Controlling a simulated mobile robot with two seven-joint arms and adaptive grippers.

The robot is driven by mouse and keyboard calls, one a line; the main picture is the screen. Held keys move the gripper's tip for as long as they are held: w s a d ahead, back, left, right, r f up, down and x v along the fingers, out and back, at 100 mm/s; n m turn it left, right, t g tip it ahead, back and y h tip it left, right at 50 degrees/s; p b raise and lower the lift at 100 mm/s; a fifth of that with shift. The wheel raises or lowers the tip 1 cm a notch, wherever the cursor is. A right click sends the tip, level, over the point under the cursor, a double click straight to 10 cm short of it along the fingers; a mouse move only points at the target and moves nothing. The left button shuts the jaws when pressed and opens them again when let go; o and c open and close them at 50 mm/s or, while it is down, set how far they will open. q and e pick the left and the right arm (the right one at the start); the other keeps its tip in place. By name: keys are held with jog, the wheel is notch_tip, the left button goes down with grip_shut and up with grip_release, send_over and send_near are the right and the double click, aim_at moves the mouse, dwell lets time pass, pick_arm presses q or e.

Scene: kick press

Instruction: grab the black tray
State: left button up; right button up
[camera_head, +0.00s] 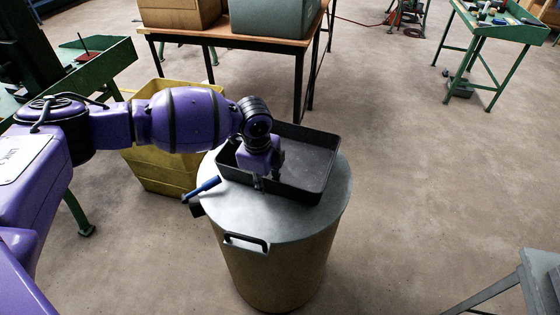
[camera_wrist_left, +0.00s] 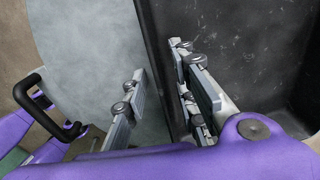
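The black tray (camera_head: 312,160) is a shallow rectangular box lying on the grey lid of a round drum; its dark, scuffed inside fills the right of the left wrist view (camera_wrist_left: 255,45). My left gripper (camera_head: 261,182) is at the tray's near left side, partly hidden by my wrist in the head view. In the left wrist view my left gripper (camera_wrist_left: 158,65) has its fingers apart, one outside the tray wall over the lid and one on the inner side. A gap shows between the outer finger and the wall. My right gripper is not in view.
A blue-handled tool (camera_head: 205,188) is at the lid's left edge. A yellow bin (camera_head: 158,172) stands behind my left arm. A wooden table (camera_head: 283,43) is behind.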

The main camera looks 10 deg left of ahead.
pick_arm(q)
jog(key=shift+c, duration=0.2)
grip_shut()
jog(key=shift+w+r, duration=0.1)
jog(key=shift+r, duration=0.05)
